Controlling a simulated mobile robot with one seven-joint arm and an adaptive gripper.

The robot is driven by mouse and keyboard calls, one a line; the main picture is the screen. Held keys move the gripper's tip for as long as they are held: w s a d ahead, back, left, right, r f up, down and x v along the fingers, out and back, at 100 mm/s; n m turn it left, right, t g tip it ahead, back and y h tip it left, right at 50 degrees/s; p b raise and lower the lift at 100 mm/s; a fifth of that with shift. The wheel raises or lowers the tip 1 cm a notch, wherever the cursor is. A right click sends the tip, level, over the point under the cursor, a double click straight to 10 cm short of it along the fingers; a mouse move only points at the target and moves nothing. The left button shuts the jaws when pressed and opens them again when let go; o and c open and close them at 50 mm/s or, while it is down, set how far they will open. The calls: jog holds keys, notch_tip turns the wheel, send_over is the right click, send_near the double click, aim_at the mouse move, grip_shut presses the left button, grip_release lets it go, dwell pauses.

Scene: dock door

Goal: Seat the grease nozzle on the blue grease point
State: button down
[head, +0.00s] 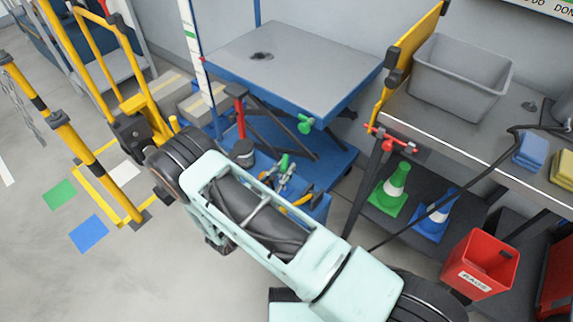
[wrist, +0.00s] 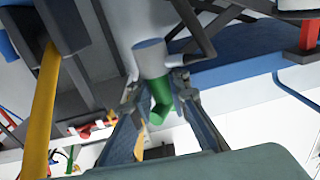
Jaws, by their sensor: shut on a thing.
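My gripper (wrist: 160,85) is shut on a green piece, which I take to be the grease nozzle (wrist: 160,104), in the wrist view. A grey cylinder (wrist: 150,58) lies in line beyond the green piece; I cannot tell whether the two are joined. In the head view my gripper (head: 286,178) shows partly behind my arm, with the green nozzle end (head: 283,161) at its tips, in front of the blue lift table's base. I cannot pick out the blue grease point in either view.
The lift table (head: 295,60) stands behind, with a green fitting (head: 305,124) at its edge. A red valve (head: 385,136) sits at the workbench (head: 440,118). Green (head: 392,188) and blue (head: 433,218) cones and a red bin (head: 480,264) are right.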

aim_at(284, 188)
jog(key=shift+f+b, duration=1.7)
jog(key=shift+f, duration=1.05)
jog(key=shift+b, duration=0.3)
jog(key=shift+f+b, duration=0.65)
jog(key=c, duration=2.1)
grip_release()
jog(key=shift+s+a, duration=0.1)
jog(key=shift+b+v, duration=0.6)
jog(key=shift+v, duration=4.85)
